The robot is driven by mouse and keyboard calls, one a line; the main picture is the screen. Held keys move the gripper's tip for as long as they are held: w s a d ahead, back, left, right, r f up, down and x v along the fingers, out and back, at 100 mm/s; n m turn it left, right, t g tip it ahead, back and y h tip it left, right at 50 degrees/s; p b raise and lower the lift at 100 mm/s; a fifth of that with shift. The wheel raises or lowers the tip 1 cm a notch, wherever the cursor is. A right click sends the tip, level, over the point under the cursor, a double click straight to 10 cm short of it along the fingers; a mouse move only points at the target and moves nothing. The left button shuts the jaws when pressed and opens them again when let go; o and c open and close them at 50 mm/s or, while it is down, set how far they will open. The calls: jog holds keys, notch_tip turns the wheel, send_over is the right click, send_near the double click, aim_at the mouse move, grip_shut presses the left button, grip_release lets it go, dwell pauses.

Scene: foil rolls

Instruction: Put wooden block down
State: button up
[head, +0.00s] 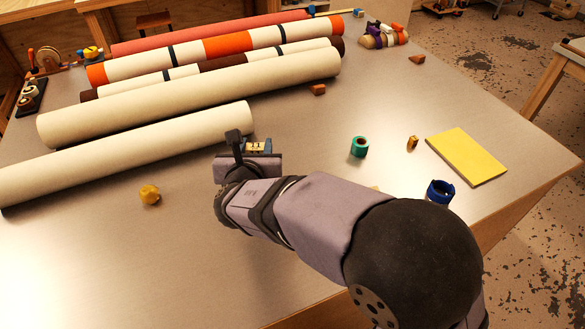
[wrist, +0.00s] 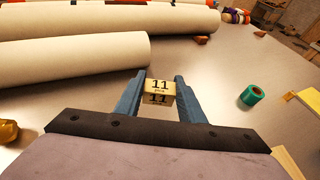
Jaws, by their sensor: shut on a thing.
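The wooden block (wrist: 158,91) is a small pale block marked with a black "11", seen between the two blue fingers in the wrist view. It also shows in the head view (head: 256,147), close to the end of the nearest cream roll. My gripper (wrist: 161,97) is shut on the block, with one finger on each side. In the head view my gripper (head: 254,146) is near the middle of the table. I cannot tell whether the block touches the table.
Several long rolls lie across the back left, the nearest a cream roll (head: 130,150). A yellow lump (head: 150,195), a green tape roll (head: 359,147), a blue ring (head: 440,192), a yellow pad (head: 466,156) and small wooden wedges (head: 318,89) lie around. The front left table is clear.

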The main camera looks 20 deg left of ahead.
aim_at(301, 171)
jog(key=shift+w+d+r+m+t+h, duration=0.55)
jog(key=shift+w+d+m+h, duration=1.7)
jog(key=shift+w+d, duration=1.75)
jog(key=shift+s+d+f+p, duration=0.15)
jog(key=shift+s+f+p, duration=0.05)
jog(key=shift+f, duration=1.45)
jog(key=shift+s+d+f+p, duration=0.15)
jog(key=shift+f, duration=1.5)
jog(key=shift+s+d+f+p, duration=0.15)
jog(key=shift+s+f+p, duration=0.05)
jog(key=shift+f, duration=1.45)
jog(key=shift+f+b, duration=0.25)
jog(key=shift+b, duration=0.05)
jog(key=o, duration=1)
jog(key=shift+r, duration=0.1)
jog(key=shift+r+p, duration=0.2)
jog(key=shift+p, duration=0.1)
jog(key=b+v, duration=0.2)
jog(key=v, duration=1)
jog(key=shift+a, duration=0.1)
